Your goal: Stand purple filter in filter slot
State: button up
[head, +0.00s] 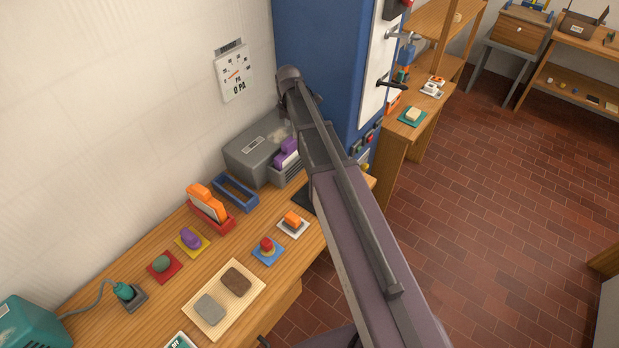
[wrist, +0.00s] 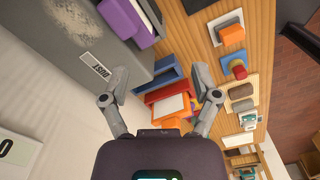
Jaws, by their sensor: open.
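The purple filter (head: 287,152) stands at the front of the grey dust box (head: 252,150), in a light grey slatted housing (head: 287,173). My arm partly covers that area, so I cannot tell how deep it sits. The filter also shows at the top of the wrist view (wrist: 122,16). An empty blue slot frame (head: 236,193) lies on the bench beside the dust box. My gripper (wrist: 160,72) is open and empty, with the blue frame (wrist: 158,76) in view beyond its fingers. In the head view my gripper is hidden.
Several coloured pads with small blocks and a tan tray (head: 223,299) fill the bench front. A blue cabinet (head: 325,60) rises behind my arm. The brick floor at right is open.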

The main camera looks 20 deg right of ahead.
jog(key=s+m, duration=1.9)
jog(key=s, duration=0.4)
jog(key=shift+a+m, duration=0.15)
jog(key=shift+m, duration=0.25)
